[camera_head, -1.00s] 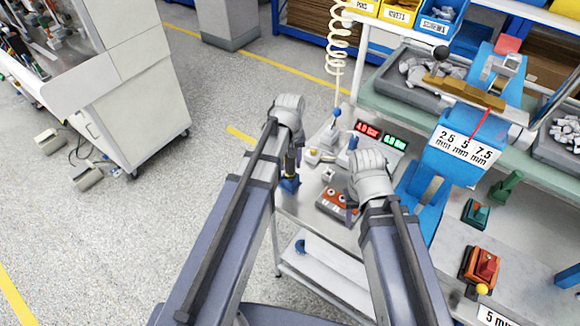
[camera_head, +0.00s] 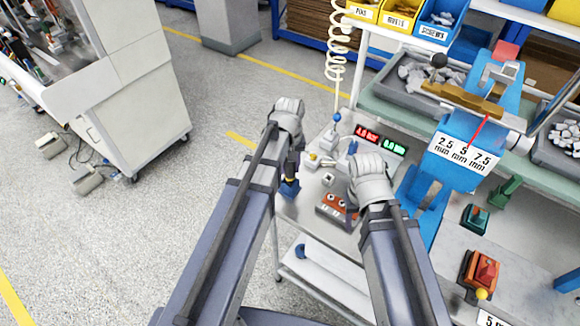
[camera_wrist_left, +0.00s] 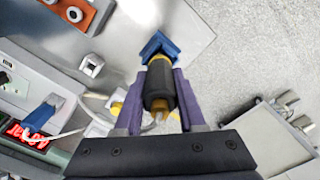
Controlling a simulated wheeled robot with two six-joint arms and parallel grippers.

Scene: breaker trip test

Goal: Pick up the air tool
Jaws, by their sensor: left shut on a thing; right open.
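The air tool (camera_wrist_left: 158,85), a dark cylinder with yellow bands, stands between the two purple fingers of my left gripper (camera_wrist_left: 160,98) in the left wrist view. The gripper is shut on it. The tool's far end overlaps a blue holder (camera_wrist_left: 157,46); I cannot tell if it still rests in it. In the head view my left gripper (camera_head: 292,162) is mostly hidden by my wrist, above the blue holder (camera_head: 289,189) at the bench's left edge. My right gripper (camera_head: 351,203) is open beside the orange block, largely hidden by its wrist.
An orange block with round sockets (camera_head: 333,207) and a small white square part (camera_head: 328,179) lie on the metal bench. Red and green displays (camera_head: 380,140) stand behind. A coiled hose (camera_head: 338,50) hangs above. A blue press (camera_head: 463,150) stands right. Open floor lies left.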

